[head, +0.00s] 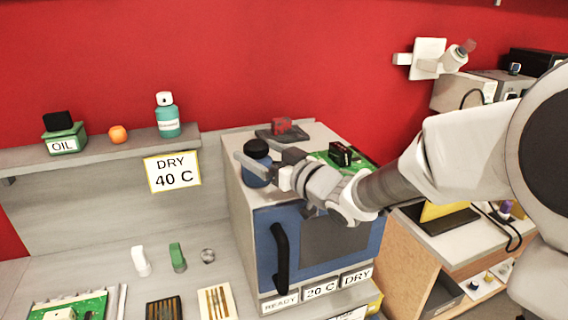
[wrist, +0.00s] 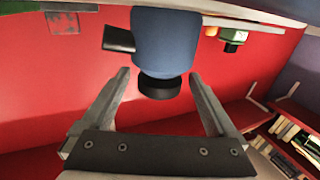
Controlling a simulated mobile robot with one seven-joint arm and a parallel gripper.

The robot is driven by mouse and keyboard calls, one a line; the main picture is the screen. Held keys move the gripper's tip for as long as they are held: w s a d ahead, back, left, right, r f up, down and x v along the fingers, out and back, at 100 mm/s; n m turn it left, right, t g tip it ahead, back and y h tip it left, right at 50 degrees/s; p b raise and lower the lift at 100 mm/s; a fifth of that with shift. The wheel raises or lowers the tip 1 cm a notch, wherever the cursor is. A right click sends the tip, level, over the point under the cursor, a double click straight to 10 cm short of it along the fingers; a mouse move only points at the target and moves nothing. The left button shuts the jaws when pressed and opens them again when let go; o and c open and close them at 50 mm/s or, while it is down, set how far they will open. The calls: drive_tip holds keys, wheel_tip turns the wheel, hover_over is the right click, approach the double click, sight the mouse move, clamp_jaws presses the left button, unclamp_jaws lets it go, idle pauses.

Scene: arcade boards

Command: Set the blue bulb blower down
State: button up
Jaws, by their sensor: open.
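The blue bulb blower (head: 257,172) has a rounded blue body and a black cap. In the head view it stands upright at the left edge of the drying oven's grey top (head: 232,165). My gripper (head: 262,172) is open beside it, with a finger passing close by its body. In the wrist view, which looks upside down, the blower (wrist: 166,42) fills the top middle, black cap downward and a black stub at its left. The open fingertips (wrist: 160,76) lie near either side of the cap; I cannot tell whether they touch.
A dark tray with a red block (head: 282,126) and a green circuit board (head: 345,158) share the oven top. The oven has a blue door with a black handle (head: 281,258). A shelf (head: 90,152) at the left holds an OIL box, an orange ball and a teal bottle.

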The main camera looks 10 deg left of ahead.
drive_tip(key=v, duration=1.6)
wheel_tip(320, 180, up, 7)
drive_tip(key=p, duration=0.6)
drive_tip(key=shift+s+d, duration=0.25)
drive_tip(key=shift+s, duration=0.05)
drive_tip(key=shift+r, duration=0.15)
drive_tip(key=w+d+m+t+h, duration=0.25)
drive_tip(key=d+m+h, duration=0.45)
drive_tip(key=d+h, duration=0.8)
drive_tip(key=s+d+f+m+g, duration=0.1)
drive_tip(key=s+f+m+g, duration=0.1)
drive_tip(key=s, duration=0.7)
drive_tip(key=s+d+f+m+g, duration=0.1)
drive_tip(key=s+f+g, duration=0.4)
drive_tip(key=s, duration=0.5)
drive_tip(key=shift+f+m, duration=0.3)
drive_tip(key=shift+m, duration=0.1)
